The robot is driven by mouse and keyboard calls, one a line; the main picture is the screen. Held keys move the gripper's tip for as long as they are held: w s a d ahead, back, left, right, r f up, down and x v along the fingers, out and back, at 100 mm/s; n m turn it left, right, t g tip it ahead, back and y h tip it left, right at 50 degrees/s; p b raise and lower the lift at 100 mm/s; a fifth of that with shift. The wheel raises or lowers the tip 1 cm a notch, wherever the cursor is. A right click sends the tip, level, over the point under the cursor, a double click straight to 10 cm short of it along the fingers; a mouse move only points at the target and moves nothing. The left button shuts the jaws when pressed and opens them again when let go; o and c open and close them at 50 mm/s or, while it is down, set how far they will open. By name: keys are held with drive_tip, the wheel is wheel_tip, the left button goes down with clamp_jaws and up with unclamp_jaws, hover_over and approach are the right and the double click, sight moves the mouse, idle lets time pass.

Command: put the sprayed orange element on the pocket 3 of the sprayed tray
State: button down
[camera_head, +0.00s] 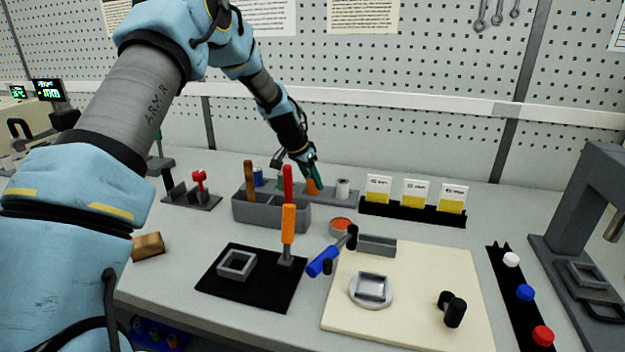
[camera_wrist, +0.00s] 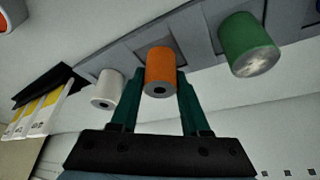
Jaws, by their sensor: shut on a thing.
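The orange element (camera_wrist: 160,66) is a small cylinder with a dark hole in its end, held between the two teal fingers of my gripper (camera_wrist: 159,84) in the wrist view. In the head view my gripper (camera_head: 314,177) is at the grey tray (camera_head: 328,201) at the back of the bench, with the orange element (camera_head: 312,187) at its fingertips. Whether the element rests in a pocket or is just above the tray, I cannot tell. A white element (camera_wrist: 107,90) and a green element (camera_wrist: 249,45) stand on either side of it along the tray (camera_wrist: 203,42).
A blue element (camera_head: 258,178) is at the tray's left part. A grey tool box (camera_head: 270,213) with upright handles stands in front of the tray. A black card rack (camera_head: 412,212) is to the right, and the pegboard wall rises behind.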

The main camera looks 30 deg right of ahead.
drive_tip(key=shift+c, duration=1.9)
unclamp_jaws()
drive_tip(key=shift+r, duration=0.2)
drive_tip(key=b+v, duration=0.3)
drive_tip(key=v, duration=0.9)
